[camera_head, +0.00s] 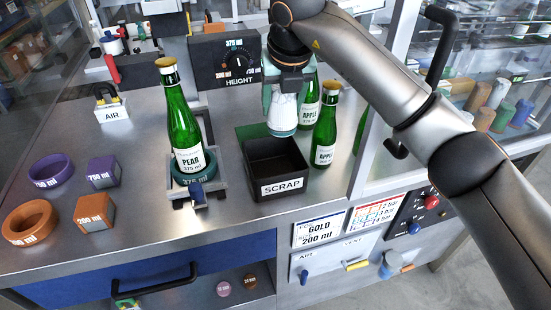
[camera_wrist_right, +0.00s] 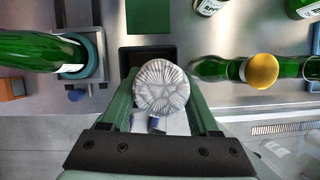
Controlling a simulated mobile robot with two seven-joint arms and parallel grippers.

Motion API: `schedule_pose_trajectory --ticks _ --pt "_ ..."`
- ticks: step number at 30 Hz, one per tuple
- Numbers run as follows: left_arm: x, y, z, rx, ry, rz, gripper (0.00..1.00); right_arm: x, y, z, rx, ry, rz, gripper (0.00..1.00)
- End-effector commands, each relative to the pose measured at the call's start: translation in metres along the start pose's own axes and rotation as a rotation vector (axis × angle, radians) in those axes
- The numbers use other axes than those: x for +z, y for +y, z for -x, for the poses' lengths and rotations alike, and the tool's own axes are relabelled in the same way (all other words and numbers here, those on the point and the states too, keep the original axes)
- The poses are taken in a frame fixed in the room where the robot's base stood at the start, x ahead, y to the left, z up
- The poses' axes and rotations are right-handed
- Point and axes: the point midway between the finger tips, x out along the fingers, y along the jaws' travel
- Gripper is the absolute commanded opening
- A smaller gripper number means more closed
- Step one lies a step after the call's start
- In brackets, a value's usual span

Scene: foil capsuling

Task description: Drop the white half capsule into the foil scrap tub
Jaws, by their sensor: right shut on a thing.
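My right gripper (camera_head: 284,98) comes down from the top and is shut on the white half capsule (camera_head: 282,113). The capsule hangs over the back part of the black foil scrap tub (camera_head: 281,187), which bears a SCRAP label. In the right wrist view the crinkled round end of the capsule (camera_wrist_right: 161,86) sits between the two green fingers. The tub (camera_wrist_right: 126,58) shows dark behind it, mostly hidden by capsule and fingers. The tub's floor looks dark and empty in the head view. My left gripper is not in view.
A green PEAR bottle (camera_head: 180,120) stands in a holder left of the tub. Green APPLE bottles (camera_head: 325,125) stand close on its right. Purple (camera_head: 50,170) and orange (camera_head: 30,223) rings and matching blocks lie at the left. A height dial (camera_head: 238,66) stands behind.

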Motion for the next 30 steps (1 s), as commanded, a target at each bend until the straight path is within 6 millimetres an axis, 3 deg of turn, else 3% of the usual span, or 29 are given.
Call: schedule_pose_trajectory --ticks 18,28,29,30 --pt "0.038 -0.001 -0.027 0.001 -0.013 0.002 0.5 -0.022 0.0 -0.053 0.001 0.0 0.001 0.44" --pt "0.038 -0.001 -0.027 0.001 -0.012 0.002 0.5 -0.023 0.0 -0.055 0.001 0.0 0.001 0.44" --pt "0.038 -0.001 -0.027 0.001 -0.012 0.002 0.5 -0.023 0.0 -0.055 0.001 0.0 0.001 0.65" --pt "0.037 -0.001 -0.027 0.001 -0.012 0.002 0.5 -0.023 0.0 -0.055 0.001 0.0 0.001 0.69"
